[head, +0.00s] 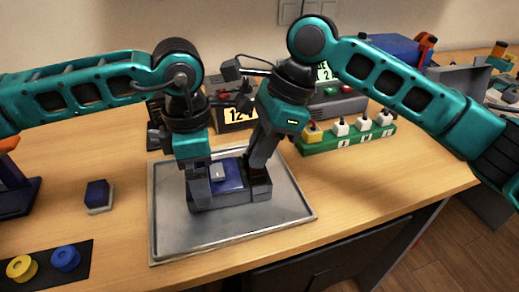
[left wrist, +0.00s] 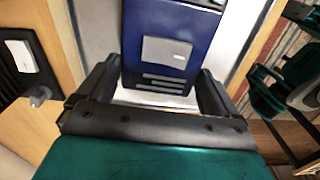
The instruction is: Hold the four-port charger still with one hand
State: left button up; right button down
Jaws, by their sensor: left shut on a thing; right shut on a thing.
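A blue box with a pale grey label (head: 230,174), which I take to be the charger, sits in a dark grey base (head: 232,199) on a metal tray (head: 170,238). My left gripper (head: 207,188) points down and is shut on the blue box. In the left wrist view the blue box (left wrist: 168,45) stands between the fingers of my left gripper (left wrist: 155,95). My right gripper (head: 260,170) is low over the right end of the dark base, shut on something. Its fingers hide what they hold. The ports are not clear in these views.
A green strip (head: 345,138) with a yellow plug and several white plugs lies behind right. Boxes with number displays (head: 236,115) stand at the back. A small blue block (head: 98,194) is on the left, above a dark mat (head: 45,268) with yellow and blue rings. The front right tabletop is clear.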

jog(key=shift+r, duration=0.9)
jog(key=shift+r, duration=1.4)
pick_arm(q)
jog(key=shift+s+f, duration=0.1)
jog(key=shift+f, duration=0.1)
pick_arm(e)
jog(key=shift+s+a+r, duration=0.1)
jog(key=shift+a+r, duration=0.1)
jog(key=shift+r, duration=0.55)
pick_arm(q)
jog(key=o, duration=0.8)
jog(key=shift+o, duration=0.5)
pick_arm(e)
jog(key=shift+f, duration=0.1)
pick_arm(q)
jog(key=shift+r, duration=0.1)
pick_arm(e)
jog(key=shift+d, duration=0.1)
